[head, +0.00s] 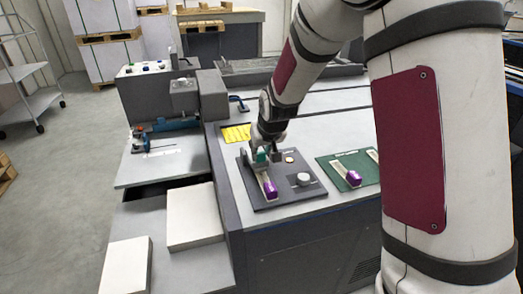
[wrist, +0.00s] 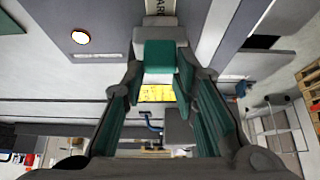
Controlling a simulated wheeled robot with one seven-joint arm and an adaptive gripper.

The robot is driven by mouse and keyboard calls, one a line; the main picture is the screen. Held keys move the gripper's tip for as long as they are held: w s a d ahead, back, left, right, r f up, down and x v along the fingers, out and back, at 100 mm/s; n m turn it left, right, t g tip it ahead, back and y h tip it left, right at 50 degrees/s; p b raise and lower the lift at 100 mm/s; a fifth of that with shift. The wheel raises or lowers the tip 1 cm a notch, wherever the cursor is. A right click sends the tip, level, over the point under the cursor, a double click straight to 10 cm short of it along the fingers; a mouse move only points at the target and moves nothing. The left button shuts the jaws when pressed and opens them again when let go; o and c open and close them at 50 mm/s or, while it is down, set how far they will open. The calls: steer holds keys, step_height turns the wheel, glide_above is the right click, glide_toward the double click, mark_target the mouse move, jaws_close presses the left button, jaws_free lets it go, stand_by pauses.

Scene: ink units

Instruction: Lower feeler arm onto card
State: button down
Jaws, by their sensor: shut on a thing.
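My gripper (head: 262,150) is over the dark plate (head: 285,200) on the machine top, at the far end of a pale bar (head: 264,178) with a purple end piece (head: 270,189). In the wrist view my gripper (wrist: 160,65) has its two fingers closed on a teal block (wrist: 158,55) with a grey part just beyond it. The block seems to belong to the feeler arm, but its join to the bar is hidden. Partly cut-off lettering (wrist: 155,8) shows beyond the block. I cannot make out the card or a gap under the arm.
A round lit button (head: 290,158) and a white knob (head: 303,180) share the dark plate. A green plate (head: 330,170) with another purple piece (head: 353,178) lies to the right. A yellow label (head: 237,133) is behind left. White paper stacks (head: 195,215) stand lower left.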

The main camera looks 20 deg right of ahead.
steer(key=shift+s+f+g, duration=0.3)
steer(key=shift+s+f, duration=0.4)
steer(key=shift+f, duration=0.15)
steer(key=c, duration=1.3)
jaws_free()
steer(key=shift+a, duration=0.1)
steer(key=shift+w+d+r+v, duration=0.1)
steer(key=shift+w+v, duration=0.1)
steer(key=shift+v, duration=1.9)
steer(key=shift+w+d+r+v, duration=0.1)
steer(key=shift+w+r+v, duration=0.1)
steer(key=shift+v, duration=1.85)
steer(key=shift+w+d+r+v, duration=0.1)
steer(key=shift+w+v, duration=0.1)
steer(key=shift+v, duration=1.9)
